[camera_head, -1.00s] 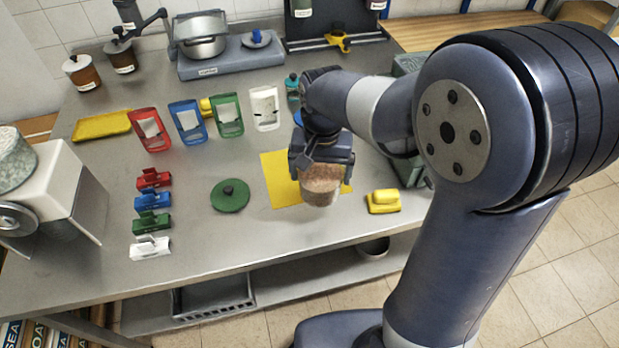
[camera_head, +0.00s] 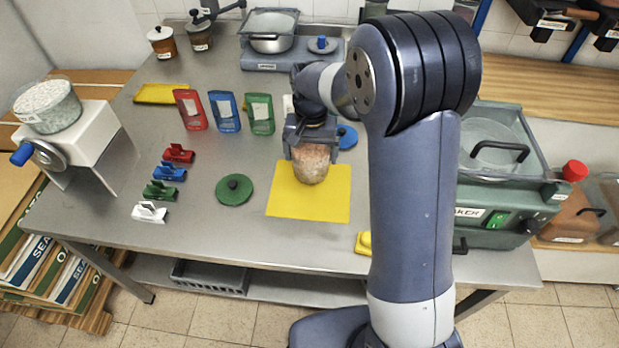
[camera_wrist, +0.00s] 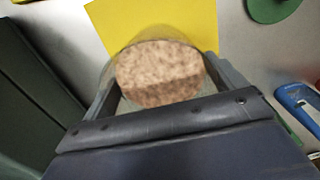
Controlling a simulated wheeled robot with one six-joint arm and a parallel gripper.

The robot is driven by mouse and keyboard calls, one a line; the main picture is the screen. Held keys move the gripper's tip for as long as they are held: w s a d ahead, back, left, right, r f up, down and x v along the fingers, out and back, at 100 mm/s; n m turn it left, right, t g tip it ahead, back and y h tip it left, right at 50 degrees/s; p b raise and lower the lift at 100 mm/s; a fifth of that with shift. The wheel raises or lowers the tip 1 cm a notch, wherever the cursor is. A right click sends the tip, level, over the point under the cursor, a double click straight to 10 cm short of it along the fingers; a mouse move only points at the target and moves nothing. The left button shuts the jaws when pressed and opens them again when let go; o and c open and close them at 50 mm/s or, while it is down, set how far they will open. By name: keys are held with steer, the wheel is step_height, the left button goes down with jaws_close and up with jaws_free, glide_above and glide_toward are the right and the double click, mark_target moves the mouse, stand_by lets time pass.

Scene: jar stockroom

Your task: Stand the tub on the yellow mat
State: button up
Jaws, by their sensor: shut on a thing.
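A clear tub (camera_head: 312,165) with brown, speckled contents is upright between the fingers of my gripper (camera_head: 311,145). My gripper is shut on its sides. The yellow mat (camera_head: 310,205) lies flat on the steel table, and the tub overlaps its far part in the head view. I cannot tell whether the tub's base touches the mat or hangs above it. In the wrist view the tub (camera_wrist: 160,72) sits between the fingers of my gripper (camera_wrist: 165,84), with the yellow mat (camera_wrist: 125,18) beyond it. The tub's base is hidden there.
A green lid (camera_head: 234,190) lies left of the mat. Coloured clips (camera_head: 165,174) and coloured scoop-like holders (camera_head: 225,112) stand farther left and behind. A yellow object (camera_head: 363,242) is near the front edge, partly behind my arm. A grey machine (camera_head: 490,180) is at the right.

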step_height(320, 180, down, 8)
steer(key=shift+r+p, duration=0.25)
steer(key=shift+p, duration=0.05)
steer(key=shift+f, duration=0.15)
steer(key=o, duration=1.1)
steer(key=shift+c, duration=0.2)
step_height(320, 180, up, 12)
steer(key=shift+b, duration=0.35)
